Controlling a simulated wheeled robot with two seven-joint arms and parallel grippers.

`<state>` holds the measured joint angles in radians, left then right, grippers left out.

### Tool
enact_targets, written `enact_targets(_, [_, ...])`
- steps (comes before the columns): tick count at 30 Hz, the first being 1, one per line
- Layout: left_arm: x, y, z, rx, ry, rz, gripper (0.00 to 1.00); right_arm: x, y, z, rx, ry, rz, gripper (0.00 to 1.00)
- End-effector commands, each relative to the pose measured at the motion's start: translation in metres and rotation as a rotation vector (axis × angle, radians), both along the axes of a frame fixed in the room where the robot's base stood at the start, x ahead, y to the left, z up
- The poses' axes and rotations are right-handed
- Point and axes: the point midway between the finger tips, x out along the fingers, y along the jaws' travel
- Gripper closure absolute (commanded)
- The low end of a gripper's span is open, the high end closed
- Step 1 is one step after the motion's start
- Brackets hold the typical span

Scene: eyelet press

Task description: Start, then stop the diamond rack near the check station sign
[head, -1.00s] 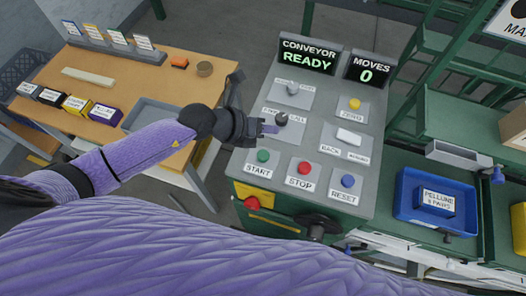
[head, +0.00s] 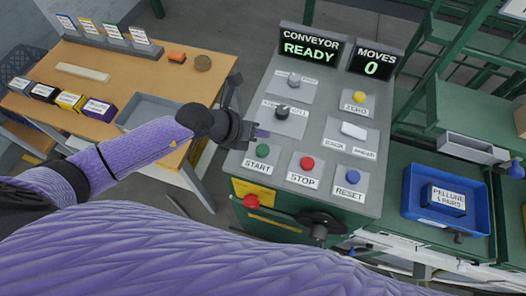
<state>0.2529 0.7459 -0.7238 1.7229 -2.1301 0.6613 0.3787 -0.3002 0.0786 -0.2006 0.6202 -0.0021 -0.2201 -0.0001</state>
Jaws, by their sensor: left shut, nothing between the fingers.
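My left gripper (head: 260,134) is shut and empty over the left edge of the grey control panel (head: 325,130). It is a little above and left of the green START button (head: 263,151); I cannot tell whether it touches the panel. The red STOP button (head: 307,163) is to the right of START. The conveyor screen (head: 311,47) reads CONVEYOR READY and the moves screen (head: 373,66) reads MOVES 0. A dark knob (head: 282,111) and a grey knob (head: 293,80) sit above. No diamond rack or check station sign is recognisable. My right gripper is not in view.
The panel also has a blue RESET button (head: 353,177), a yellow ZERO button (head: 358,97) and a white rocker (head: 353,130). A red knob (head: 250,201) sits on the front. A wooden table (head: 130,65) is left, a blue tray (head: 417,203) right.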

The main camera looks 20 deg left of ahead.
Motion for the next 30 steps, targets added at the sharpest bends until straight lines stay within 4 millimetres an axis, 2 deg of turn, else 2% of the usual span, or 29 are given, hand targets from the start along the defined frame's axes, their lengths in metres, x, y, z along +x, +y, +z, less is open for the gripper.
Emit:
enact_targets(1, [0.000,0.000,-0.015,0.000,0.001,-0.001,1.00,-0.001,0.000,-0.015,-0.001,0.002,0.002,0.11])
enact_targets(3, [0.000,0.000,-0.025,0.000,0.001,-0.001,1.00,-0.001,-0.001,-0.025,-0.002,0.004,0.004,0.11])
enact_targets(9, [0.000,0.000,-0.045,0.000,0.003,0.000,1.00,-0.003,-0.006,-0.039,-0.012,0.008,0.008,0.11])
enact_targets(15, [0.000,0.000,-0.045,0.000,0.001,0.000,1.00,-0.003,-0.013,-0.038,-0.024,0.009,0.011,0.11])
enact_targets(30, [0.000,0.000,-0.045,0.000,0.001,-0.001,1.00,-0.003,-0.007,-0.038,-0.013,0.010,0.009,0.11])
